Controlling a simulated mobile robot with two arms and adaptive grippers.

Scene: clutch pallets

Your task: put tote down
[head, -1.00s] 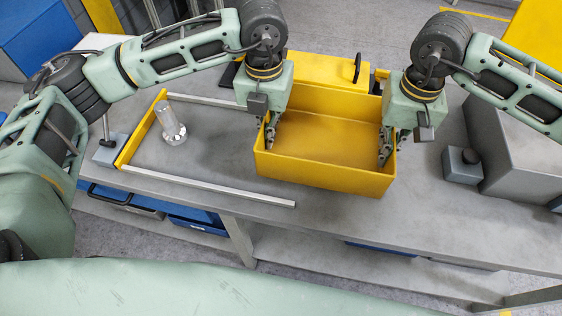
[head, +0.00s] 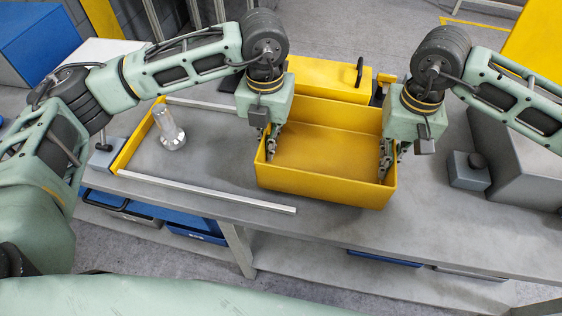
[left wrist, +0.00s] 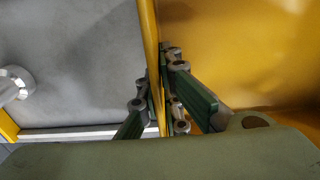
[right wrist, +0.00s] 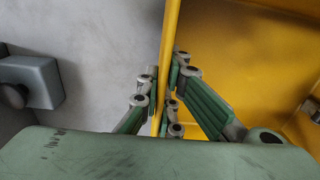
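The open yellow tote (head: 330,180) is over the grey workbench (head: 225,165) in the head view, and its visible inside is empty. My left gripper (head: 270,150) is shut on its left wall, which also shows between the fingers in the left wrist view (left wrist: 152,50). My right gripper (head: 385,165) is shut on its right wall, which shows between the fingers in the right wrist view (right wrist: 168,45). The tote's underside is hidden, so I cannot tell whether it touches the bench.
A yellow-ended frame with a metal rail (head: 210,192) lies left of the tote. A clear or metallic cylinder part (head: 170,132) stands inside the frame. A yellow case (head: 325,78) is behind the tote. A small grey box (head: 467,172) is at the right.

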